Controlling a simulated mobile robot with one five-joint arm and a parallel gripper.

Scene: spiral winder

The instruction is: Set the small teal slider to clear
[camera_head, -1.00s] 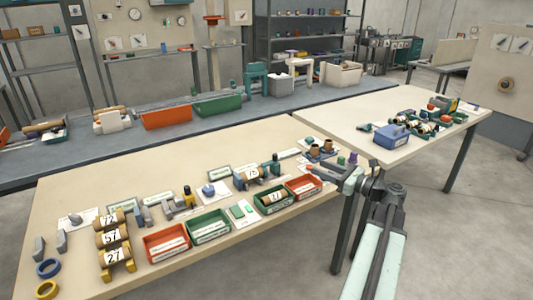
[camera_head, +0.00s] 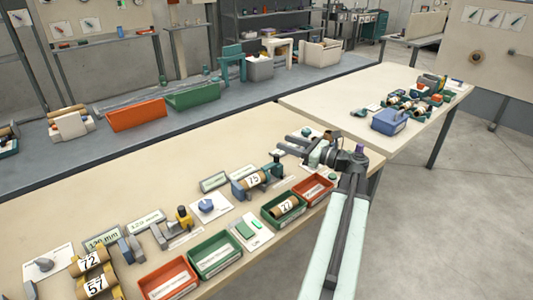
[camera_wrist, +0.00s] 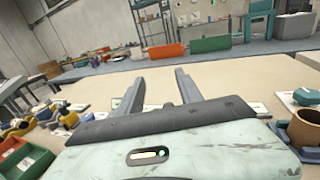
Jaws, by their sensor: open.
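A small teal bar (camera_head: 257,224) lies on a white card (camera_head: 254,243) near the table's front edge, beside a larger green block (camera_head: 244,230). It looks like the slider, but its markings are too small to read and I cannot tell its setting. My gripper (camera_head: 281,143) is over the back right of the near table, well apart from that card, with its fingers pointing left. In the wrist view, my gripper (camera_wrist: 158,75) has its two fingers spread with nothing between them. The teal bar cannot be made out in the wrist view.
Green bins (camera_head: 215,256) and red bins (camera_head: 168,279) line the front edge on both sides of the card. A spool on a stand (camera_head: 256,180) with a teal knob stands between the card and my gripper.

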